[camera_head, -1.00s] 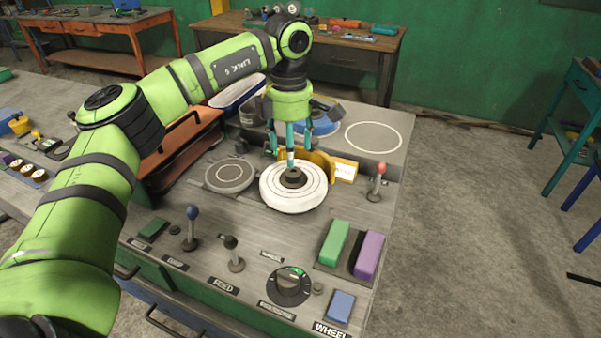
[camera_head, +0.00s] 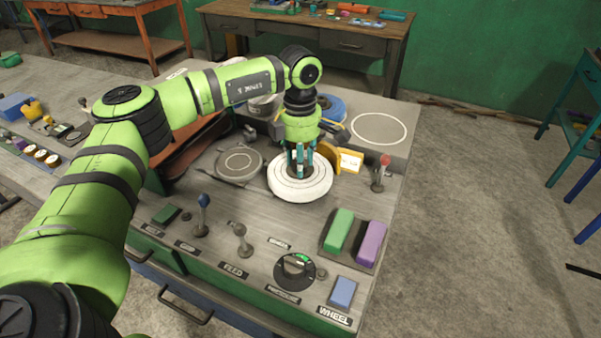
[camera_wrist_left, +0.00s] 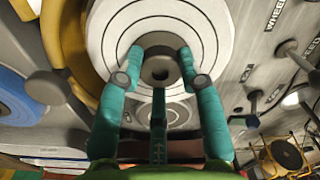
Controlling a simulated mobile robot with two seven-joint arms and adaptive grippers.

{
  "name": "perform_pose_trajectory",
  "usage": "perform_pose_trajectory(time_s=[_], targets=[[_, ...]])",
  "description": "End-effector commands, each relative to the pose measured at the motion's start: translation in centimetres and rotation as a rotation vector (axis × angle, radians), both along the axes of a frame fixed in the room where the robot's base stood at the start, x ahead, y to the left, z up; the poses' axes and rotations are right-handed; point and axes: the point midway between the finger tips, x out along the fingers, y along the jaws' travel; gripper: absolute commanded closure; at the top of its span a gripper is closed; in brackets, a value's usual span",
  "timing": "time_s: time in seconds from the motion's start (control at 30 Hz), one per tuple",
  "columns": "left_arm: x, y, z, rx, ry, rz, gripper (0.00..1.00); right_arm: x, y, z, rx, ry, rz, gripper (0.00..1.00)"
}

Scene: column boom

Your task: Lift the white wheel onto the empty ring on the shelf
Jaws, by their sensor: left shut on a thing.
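The white wheel (camera_head: 286,186) lies flat on the bench top, in front of the raised shelf; whether it touches the bench is unclear. My left gripper (camera_head: 300,174) points down over its centre and is shut on the dark hub. In the left wrist view the teal fingers (camera_wrist_left: 160,79) stand on either side of the hub, with the white wheel (camera_wrist_left: 112,40) around them. The empty ring (camera_head: 378,128) is a pale circle outlined on the right part of the grey shelf (camera_head: 404,112). My right gripper is out of view.
A blue wheel (camera_head: 333,107) is on the shelf left of the ring, partly hidden by my arm. A yellow bracket (camera_head: 333,154) with a white label stands close behind the white wheel. A red-knobbed lever (camera_head: 383,162) stands right of it. A flat grey disc (camera_head: 239,162) lies left.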

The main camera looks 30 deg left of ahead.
Motion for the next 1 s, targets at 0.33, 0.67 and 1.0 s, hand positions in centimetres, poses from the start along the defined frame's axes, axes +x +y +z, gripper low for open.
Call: perform_pose_trajectory(time_s=[0.33,0.67,1.0], targets=[[0.0,0.0,0.2,0.000,-0.001,0.000,1.00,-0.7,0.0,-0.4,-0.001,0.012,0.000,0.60],[-0.3,-1.0,3.1,-0.001,0.000,-0.008,1.00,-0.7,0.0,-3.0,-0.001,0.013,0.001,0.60],[-3.5,-8.4,3.0,0.000,-0.002,-0.010,1.00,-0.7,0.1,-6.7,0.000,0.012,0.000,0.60]])
